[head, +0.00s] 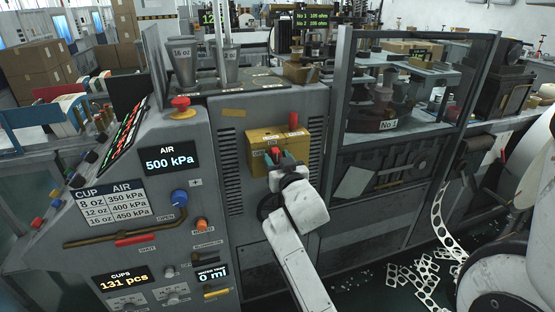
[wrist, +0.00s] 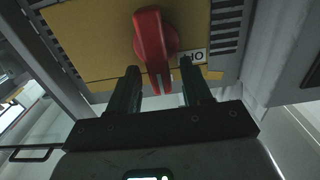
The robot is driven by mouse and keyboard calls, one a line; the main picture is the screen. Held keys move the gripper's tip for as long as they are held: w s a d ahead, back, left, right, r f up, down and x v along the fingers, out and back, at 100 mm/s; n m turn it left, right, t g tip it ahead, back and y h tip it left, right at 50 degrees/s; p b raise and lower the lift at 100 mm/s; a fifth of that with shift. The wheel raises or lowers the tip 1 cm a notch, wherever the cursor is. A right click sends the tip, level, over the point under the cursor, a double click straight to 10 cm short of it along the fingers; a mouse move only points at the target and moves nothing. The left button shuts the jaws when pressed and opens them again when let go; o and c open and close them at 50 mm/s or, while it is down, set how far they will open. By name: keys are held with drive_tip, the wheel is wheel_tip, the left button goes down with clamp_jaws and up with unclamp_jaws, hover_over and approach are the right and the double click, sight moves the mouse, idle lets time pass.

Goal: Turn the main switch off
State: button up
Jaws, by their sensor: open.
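The main switch is a red rotary handle (wrist: 154,50) on a yellow box (wrist: 88,45). In the wrist view the handle's long grip points down between my gripper's fingers. A white label (wrist: 193,56) with dark letters sits to the right of the handle. My gripper (wrist: 163,80) is open, with one dark finger on each side of the handle's lower end. I cannot tell whether the fingers touch it. In the head view the yellow box (head: 259,146) is on the grey machine front, and my gripper (head: 275,157) is at its lower part, hiding much of the red handle.
A red mushroom button (head: 181,104) sits on the control panel to the left. A display panel (head: 169,159) reads AIR 500 kPa. A framed guard (head: 340,120) stands right of the box. Punched strip scrap (head: 418,272) lies on the floor at right.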

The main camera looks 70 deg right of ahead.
clamp_jaws()
idle(0.5)
drive_tip(key=shift+w+n, duration=0.1)
drive_tip(key=shift+n, duration=0.2)
drive_tip(key=n, duration=0.2)
drive_tip(key=n+p, duration=0.1)
drive_tip(key=shift+w+a+n, duration=0.3)
drive_tip(key=shift+w, duration=0.05)
drive_tip(key=shift+w+a+f+n+p, duration=0.2)
drive_tip(key=shift+f+n+p, duration=0.25)
drive_tip(key=shift+n, duration=1.9)
drive_tip(key=shift+w+a+f+n+p, duration=0.25)
drive_tip(key=shift+n+p, duration=0.35)
drive_tip(key=shift+n, duration=1.7)
drive_tip(key=shift+w+a+f+n+p, duration=0.1)
drive_tip(key=shift+f+n+p, duration=0.4)
drive_tip(key=shift+n, duration=1.85)
